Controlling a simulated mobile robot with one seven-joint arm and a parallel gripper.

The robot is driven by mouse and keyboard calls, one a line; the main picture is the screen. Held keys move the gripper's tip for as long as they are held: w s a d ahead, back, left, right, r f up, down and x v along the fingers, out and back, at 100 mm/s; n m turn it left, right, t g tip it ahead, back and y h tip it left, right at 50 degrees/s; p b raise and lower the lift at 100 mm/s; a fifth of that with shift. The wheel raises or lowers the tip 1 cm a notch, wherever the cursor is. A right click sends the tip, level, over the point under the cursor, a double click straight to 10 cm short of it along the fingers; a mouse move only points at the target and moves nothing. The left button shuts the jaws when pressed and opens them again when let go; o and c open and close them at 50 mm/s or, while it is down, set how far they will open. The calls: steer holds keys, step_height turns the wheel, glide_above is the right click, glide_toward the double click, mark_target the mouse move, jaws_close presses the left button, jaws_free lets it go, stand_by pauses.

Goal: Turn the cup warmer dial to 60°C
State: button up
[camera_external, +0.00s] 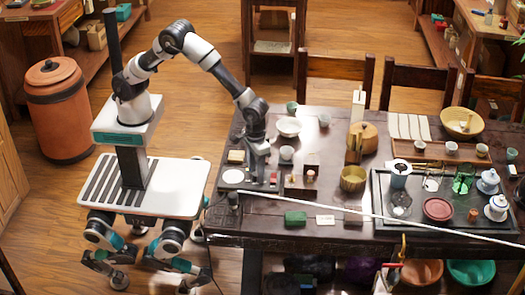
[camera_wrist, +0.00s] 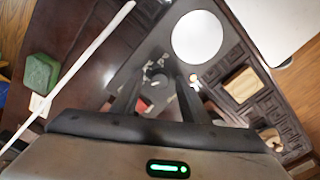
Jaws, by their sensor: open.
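The cup warmer (camera_external: 233,177) sits at the left end of the dark table, with a pale round plate on top. In the wrist view the white plate (camera_wrist: 197,37) lies on its grey body, above and right of my fingers. A small round knob, which looks like the dial (camera_wrist: 157,79), shows between my fingers; its marks and setting are too small to read. My gripper (camera_external: 258,181) points down at the right side of the warmer. In the wrist view my gripper (camera_wrist: 157,74) is open, one finger on each side of the knob; I cannot tell whether they touch it.
A long thin white rod or cord (camera_external: 380,216) crosses the table front; it also shows in the wrist view (camera_wrist: 80,65). A green box (camera_external: 295,218) lies near the front edge. A tea tray (camera_external: 408,232) with cups fills the right side. A wooden square (camera_external: 236,156) lies behind the warmer.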

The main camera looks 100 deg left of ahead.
jaws_close()
steer(key=shift+m, duration=0.4)
steer(key=m+p, duration=0.1)
steer(key=m, duration=0.4)
steer(key=shift+m, duration=0.3)
steer(key=m+p, duration=0.1)
steer(key=m, duration=0.4)
steer(key=shift+m, duration=0.3)
jaws_free()
